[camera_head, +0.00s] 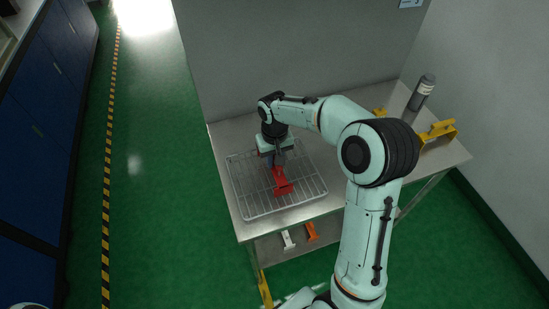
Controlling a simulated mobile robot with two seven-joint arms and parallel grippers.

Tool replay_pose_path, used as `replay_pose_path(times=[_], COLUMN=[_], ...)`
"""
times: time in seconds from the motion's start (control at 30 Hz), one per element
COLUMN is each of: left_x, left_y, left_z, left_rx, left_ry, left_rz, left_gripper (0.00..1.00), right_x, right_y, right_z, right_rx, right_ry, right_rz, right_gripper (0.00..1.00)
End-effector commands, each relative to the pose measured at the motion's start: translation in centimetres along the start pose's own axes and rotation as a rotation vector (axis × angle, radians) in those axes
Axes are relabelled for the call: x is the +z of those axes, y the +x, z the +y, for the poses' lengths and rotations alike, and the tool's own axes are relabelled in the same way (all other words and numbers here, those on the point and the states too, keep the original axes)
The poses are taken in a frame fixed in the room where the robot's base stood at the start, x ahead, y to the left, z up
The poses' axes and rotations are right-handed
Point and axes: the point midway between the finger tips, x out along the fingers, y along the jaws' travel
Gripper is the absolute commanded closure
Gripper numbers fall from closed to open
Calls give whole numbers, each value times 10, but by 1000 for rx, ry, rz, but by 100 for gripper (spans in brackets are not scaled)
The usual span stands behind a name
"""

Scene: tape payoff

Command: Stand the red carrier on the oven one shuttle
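The red carrier (283,186) is at the wire rack (246,194), right of the rack's middle. The rack lies on the metal table (225,133); no label on it is readable, so I cannot tell whether it is the oven one shuttle. My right gripper (273,163) points down right at the top end of the carrier. The fingers are small and dark, and I cannot tell whether they grip it. I also cannot tell whether the carrier rests on the wires or hangs just above them. My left gripper is out of view.
A grey bottle (421,93) and a yellow bracket (437,133) stand on the table's right side, partly beyond my arm. A white piece (288,240) and an orange piece (312,232) sit below the table's front edge. A grey wall rises behind. Green floor lies open at left.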

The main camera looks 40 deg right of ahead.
Motion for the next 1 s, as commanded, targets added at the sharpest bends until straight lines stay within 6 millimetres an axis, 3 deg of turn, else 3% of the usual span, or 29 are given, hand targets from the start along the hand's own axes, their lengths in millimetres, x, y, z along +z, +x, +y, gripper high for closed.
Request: replay_pose_path(times=[0.1, 0.13, 0.2, 0.47, 0.63, 1.0], left_x=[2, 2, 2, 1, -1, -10], left_y=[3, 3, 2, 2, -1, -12], left_z=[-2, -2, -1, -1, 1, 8], left_rx=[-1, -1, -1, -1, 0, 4], left_ry=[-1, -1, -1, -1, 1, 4], left_rz=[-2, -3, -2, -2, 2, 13], left_gripper=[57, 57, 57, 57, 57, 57], right_x=[0, 0, 0, 0, -1, -2], right_y=[4, 4, 3, 3, -8, -85], right_z=[0, 0, 0, 0, 0, -1], right_rx=[0, 0, 0, 0, 0, -2], right_ry=[0, 0, 0, 0, 0, -1], right_rz=[0, -1, 0, -1, 2, 6], right_gripper=[100, 73, 51, 51, 51, 51])
